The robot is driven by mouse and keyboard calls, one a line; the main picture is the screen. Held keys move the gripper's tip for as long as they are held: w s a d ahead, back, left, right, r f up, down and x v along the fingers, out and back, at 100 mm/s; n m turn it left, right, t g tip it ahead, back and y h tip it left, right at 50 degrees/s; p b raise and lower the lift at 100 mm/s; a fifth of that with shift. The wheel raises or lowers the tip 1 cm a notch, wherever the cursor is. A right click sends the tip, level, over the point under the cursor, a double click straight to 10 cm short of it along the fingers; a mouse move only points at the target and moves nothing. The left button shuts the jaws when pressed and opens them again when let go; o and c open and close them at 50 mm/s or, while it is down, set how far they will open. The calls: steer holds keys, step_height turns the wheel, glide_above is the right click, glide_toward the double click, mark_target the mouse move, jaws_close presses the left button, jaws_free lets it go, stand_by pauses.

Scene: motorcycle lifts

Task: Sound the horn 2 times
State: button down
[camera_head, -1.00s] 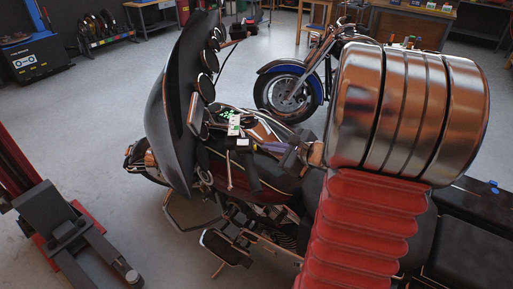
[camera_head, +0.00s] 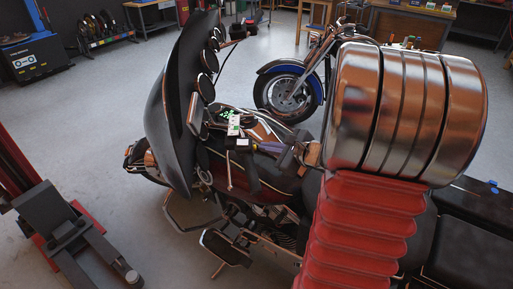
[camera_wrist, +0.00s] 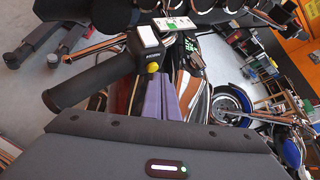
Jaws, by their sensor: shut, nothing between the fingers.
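A motorcycle's black handlebar grip (camera_wrist: 85,85) points to the lower left in the wrist view; it also shows in the head view (camera_head: 251,174). The switch housing at its inner end carries a white square button (camera_wrist: 149,37) and a small round yellow button (camera_wrist: 152,69). My gripper (camera_wrist: 172,82) has purple fingers, shut and empty, just right of the yellow button in the wrist view. I cannot tell whether they touch the housing. In the head view my gripper (camera_head: 262,146) is right of the housing.
The motorcycle's dark fairing (camera_head: 172,110) with round gauges rises beyond the handlebar. A lit green display (camera_head: 233,119) and a white-and-green card are near the housing. A second motorcycle (camera_head: 290,92) stands behind. A red and dark lift post (camera_head: 50,215) is at left.

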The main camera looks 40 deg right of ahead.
steer(key=shift+w+a, duration=0.25)
steer(key=shift+a, duration=0.1)
stand_by(1.1)
steer(key=shift+d, duration=0.1)
steer(key=shift+s+d, duration=0.55)
steer(key=shift+d, duration=0.05)
steer(key=s+d, duration=0.1)
steer(key=d, duration=0.1)
steer(key=s+d, duration=0.1)
steer(key=s, duration=0.1)
steer(key=shift+s+d+r, duration=0.1)
steer(key=shift+d+r, duration=0.3)
stand_by(1.0)
